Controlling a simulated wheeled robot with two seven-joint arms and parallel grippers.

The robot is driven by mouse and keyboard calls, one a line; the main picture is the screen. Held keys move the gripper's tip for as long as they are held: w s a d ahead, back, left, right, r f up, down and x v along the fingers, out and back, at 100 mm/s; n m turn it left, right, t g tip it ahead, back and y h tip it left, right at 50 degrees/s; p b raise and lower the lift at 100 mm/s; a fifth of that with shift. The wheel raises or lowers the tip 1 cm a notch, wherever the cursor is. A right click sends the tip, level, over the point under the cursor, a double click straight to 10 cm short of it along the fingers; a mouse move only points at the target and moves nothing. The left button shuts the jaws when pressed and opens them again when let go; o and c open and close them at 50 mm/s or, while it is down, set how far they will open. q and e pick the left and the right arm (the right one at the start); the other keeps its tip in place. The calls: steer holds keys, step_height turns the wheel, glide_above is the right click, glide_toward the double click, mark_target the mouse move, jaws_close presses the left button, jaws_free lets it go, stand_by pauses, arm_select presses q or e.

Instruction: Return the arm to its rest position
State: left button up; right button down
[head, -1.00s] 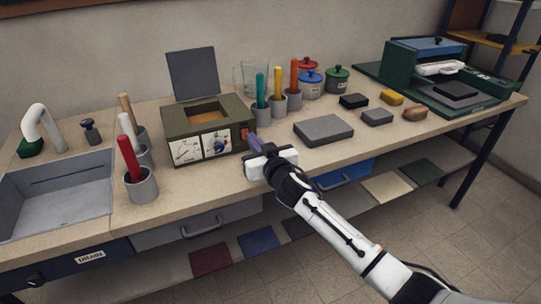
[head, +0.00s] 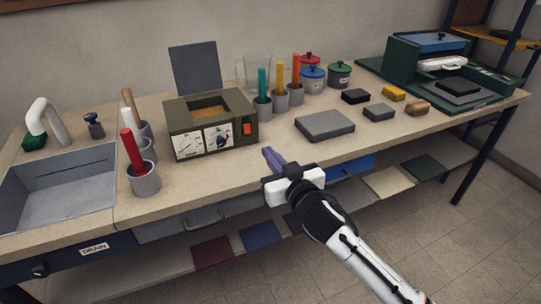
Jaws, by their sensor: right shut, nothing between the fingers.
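My right gripper (head: 271,158) is in the head view, at the front edge of the bench, with its purple fingers shut and empty. It is to the right and in front of the olive box (head: 211,122), clear of the box's red-orange switch (head: 247,129). The arm comes in from the lower right. The box has its grey lid raised and two picture dials on its front. My left gripper is not in view.
The bench (head: 210,172) holds a sink (head: 62,190) at left, cups with coloured handles, a grey block (head: 324,125), lidded pots (head: 312,79) and a green press (head: 440,70). A shelf with coloured cloths is below. Floor at right is free.

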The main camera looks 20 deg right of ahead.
steer(key=s+a+f+g, duration=0.1)
steer(key=s+f+g, duration=0.1)
steer(key=s+f, duration=0.5)
steer(key=s+a+f+g, duration=0.2)
steer(key=s+f, duration=0.3)
steer(key=f, duration=0.4)
steer(key=s+a+f+g+y, duration=0.1)
steer(key=s+f+g, duration=0.1)
steer(key=s+f, duration=0.4)
steer(key=s+a+f+n+g, duration=0.1)
steer(key=s+f, duration=0.5)
steer(key=s, duration=0.8)
steer(key=shift+s+a+f+n+g+y, duration=0.15)
steer(key=shift+s+f+n+g+y, duration=0.2)
steer(key=shift+g, duration=0.25)
steer(key=c, duration=2.5)
jaws_free()
steer(key=shift+w+r, duration=0.1)
steer(key=shift+w, duration=0.05)
